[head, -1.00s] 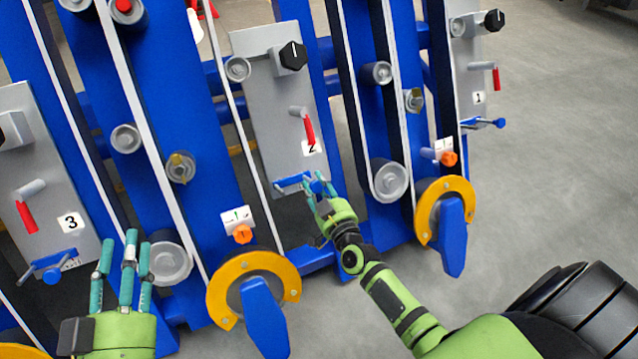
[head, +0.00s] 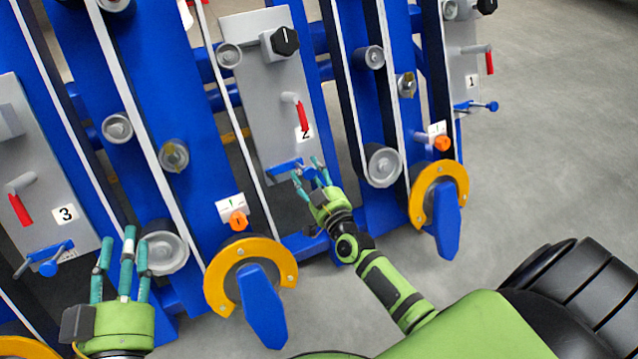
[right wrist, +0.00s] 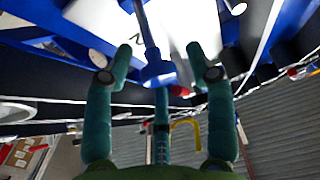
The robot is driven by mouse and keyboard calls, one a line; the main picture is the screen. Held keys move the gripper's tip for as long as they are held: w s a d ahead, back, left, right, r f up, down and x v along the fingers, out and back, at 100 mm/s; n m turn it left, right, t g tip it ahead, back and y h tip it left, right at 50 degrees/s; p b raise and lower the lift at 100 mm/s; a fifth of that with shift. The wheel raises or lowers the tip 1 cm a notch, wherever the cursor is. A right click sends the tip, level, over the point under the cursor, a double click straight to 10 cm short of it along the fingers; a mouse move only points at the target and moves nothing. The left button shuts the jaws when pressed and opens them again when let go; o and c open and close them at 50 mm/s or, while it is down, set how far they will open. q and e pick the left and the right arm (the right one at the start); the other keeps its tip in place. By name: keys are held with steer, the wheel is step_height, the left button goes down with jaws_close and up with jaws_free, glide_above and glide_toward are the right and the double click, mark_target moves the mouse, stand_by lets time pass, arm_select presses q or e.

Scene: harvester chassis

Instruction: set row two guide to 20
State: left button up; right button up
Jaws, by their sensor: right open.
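The grey row two panel (head: 262,85) bears a "2" label, a black knob (head: 285,41) and a red-handled lever (head: 302,115). At its lower end is a blue guide handle (head: 284,169); its scale cannot be read. My right gripper (head: 309,178) is open at this handle's right end. In the right wrist view, a blue rod with a round end (right wrist: 158,73) stands between the spread fingers (right wrist: 158,68), with gaps on both sides. My left gripper (head: 124,250) is open and empty at the lower left, in front of a grey roller.
The row three panel (head: 35,170) is at the left and the row one panel (head: 468,70) at the far right. Yellow ring wheels with blue levers (head: 264,310) stand on both sides of my right arm. An orange knob (head: 238,220) sits left of it.

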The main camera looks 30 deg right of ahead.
steer(key=s, duration=1.1)
steer(key=shift+a, duration=0.35)
